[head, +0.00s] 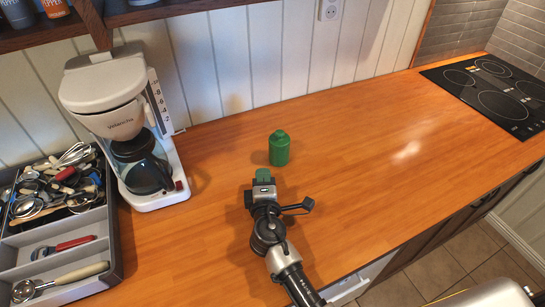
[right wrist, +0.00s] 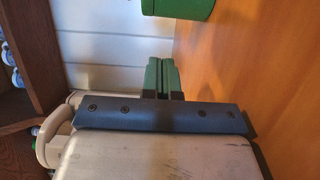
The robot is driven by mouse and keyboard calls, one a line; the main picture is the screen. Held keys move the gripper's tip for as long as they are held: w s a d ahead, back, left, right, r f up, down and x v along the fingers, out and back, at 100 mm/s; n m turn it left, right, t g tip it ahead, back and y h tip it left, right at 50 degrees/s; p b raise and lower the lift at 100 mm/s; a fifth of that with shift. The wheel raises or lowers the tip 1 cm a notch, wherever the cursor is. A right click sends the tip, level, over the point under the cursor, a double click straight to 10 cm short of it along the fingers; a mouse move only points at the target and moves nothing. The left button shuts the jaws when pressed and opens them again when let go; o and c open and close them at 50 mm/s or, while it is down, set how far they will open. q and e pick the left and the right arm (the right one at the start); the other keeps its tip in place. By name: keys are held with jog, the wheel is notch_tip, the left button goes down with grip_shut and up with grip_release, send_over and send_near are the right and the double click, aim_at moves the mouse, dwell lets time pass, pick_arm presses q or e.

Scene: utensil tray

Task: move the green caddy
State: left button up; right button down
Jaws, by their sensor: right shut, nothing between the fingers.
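The green caddy (head: 279,151), a small canister with a narrower top, stands upright on the wooden counter in the head view. Its lower part shows at the top edge of the right wrist view (right wrist: 178,8). My right gripper (head: 263,174), with green fingertips, is just in front of the caddy and slightly left of it. In the right wrist view its fingers (right wrist: 163,75) are shut together with nothing between them, and a gap separates them from the caddy. My left gripper is not in view.
A white coffee maker (head: 112,98) with a glass pot stands to the left. A grey utensil tray (head: 113,240) full of cutlery is at the far left. A black cooktop (head: 497,92) is at the right. The counter right of the caddy is clear.

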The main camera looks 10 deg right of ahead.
aim_at(281, 152)
jog(key=w, duration=0.3)
jog(key=shift+w+d, duration=0.4)
jog(key=shift+w+d+r+p, duration=0.1)
jog(key=shift+w+d+p, duration=0.35)
jog(key=shift+d, duration=0.6)
jog(key=shift+w+d, duration=0.4)
jog(key=shift+d, duration=0.1)
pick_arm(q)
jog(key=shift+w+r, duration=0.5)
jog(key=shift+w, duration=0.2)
pick_arm(e)
jog(key=shift+w+d+b, duration=0.4)
jog(key=shift+w+d, duration=0.35)
jog(key=shift+d, duration=0.25)
jog(key=shift+w+d, duration=0.25)
jog(key=shift+d, duration=0.1)
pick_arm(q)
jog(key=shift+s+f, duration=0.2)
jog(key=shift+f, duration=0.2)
pick_arm(e)
jog(key=shift+s, duration=0.15)
